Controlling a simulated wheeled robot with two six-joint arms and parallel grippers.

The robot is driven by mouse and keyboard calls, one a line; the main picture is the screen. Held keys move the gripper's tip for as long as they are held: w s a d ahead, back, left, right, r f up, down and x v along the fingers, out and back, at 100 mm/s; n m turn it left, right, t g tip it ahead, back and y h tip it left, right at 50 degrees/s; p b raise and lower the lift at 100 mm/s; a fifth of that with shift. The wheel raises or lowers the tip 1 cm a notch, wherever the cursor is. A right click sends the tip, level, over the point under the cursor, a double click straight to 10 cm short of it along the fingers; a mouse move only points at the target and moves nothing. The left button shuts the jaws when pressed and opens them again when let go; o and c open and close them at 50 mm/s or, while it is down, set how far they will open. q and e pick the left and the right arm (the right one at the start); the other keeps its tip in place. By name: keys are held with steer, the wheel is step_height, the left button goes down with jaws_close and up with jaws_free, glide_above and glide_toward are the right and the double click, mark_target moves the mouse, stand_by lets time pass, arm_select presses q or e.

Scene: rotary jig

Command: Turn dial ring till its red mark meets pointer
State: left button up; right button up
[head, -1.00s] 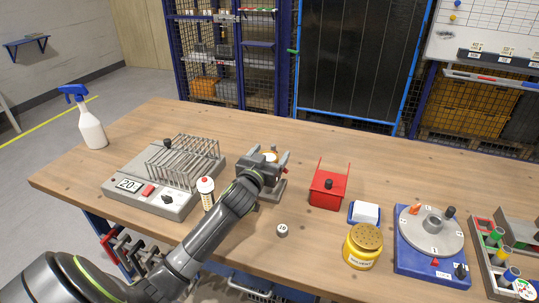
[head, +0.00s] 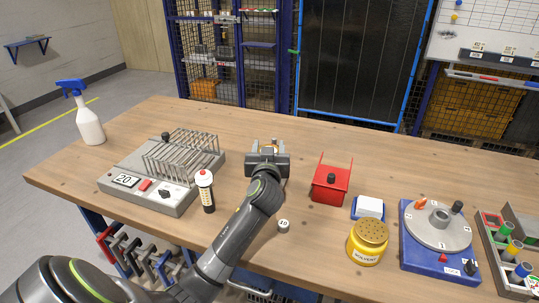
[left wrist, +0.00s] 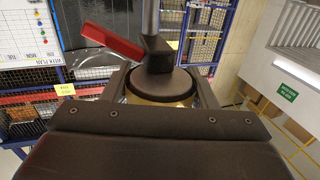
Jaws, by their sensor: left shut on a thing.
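My left gripper (head: 268,149) is over the middle of the table, its fingers pointing away from me. In the left wrist view its fingers are shut around a round, dark-topped, gold-sided thing (left wrist: 160,86), which appears to be the dial ring. A black block (left wrist: 158,54) and a red bar (left wrist: 112,40) show above it; I cannot tell whether the bar is the pointer. The gripper hides most of the fixture in the head view, and I cannot make out the red mark. My right gripper is not in view.
A grey rack unit (head: 145,195) and a red-topped tube (head: 206,190) stand left. A red box (head: 330,186), a yellow solvent jar (head: 367,243) and a blue-based turntable (head: 425,262) stand right. A small marked cylinder (head: 283,226) sits near my forearm.

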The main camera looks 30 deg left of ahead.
arm_select(q)
steer(key=shift+n+y, duration=0.3)
steer(key=shift+y, duration=0.1)
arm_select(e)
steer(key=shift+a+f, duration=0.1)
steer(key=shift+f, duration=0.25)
arm_select(q)
steer(key=o, duration=1)
